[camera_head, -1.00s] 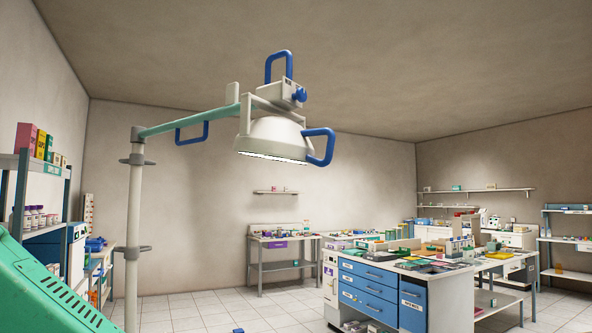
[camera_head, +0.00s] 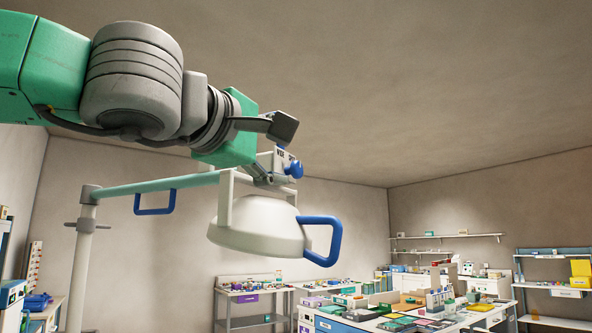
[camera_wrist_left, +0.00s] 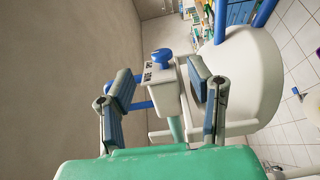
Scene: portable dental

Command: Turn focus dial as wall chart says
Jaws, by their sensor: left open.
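The lamp's focus dial, a blue knob (camera_head: 295,169), sticks out from a white box (camera_head: 281,158) above the white lamp head (camera_head: 258,227). In the left wrist view the dial (camera_wrist_left: 162,55) stands on the white box (camera_wrist_left: 161,88), which has small dark marks, between and beyond my fingers. My left gripper (camera_head: 277,150) comes in from the upper left beside the box; in the left wrist view the gripper (camera_wrist_left: 160,82) shows its two fingers wide apart, empty. Contact with the box cannot be told. No readable wall chart shows. My right gripper is out of view.
A blue loop handle (camera_head: 323,240) projects right of the lamp head. The lamp's green arm (camera_head: 150,184) with another blue handle (camera_head: 155,203) runs left to a white pole (camera_head: 82,260). Cluttered benches and shelves (camera_head: 445,236) stand farther back.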

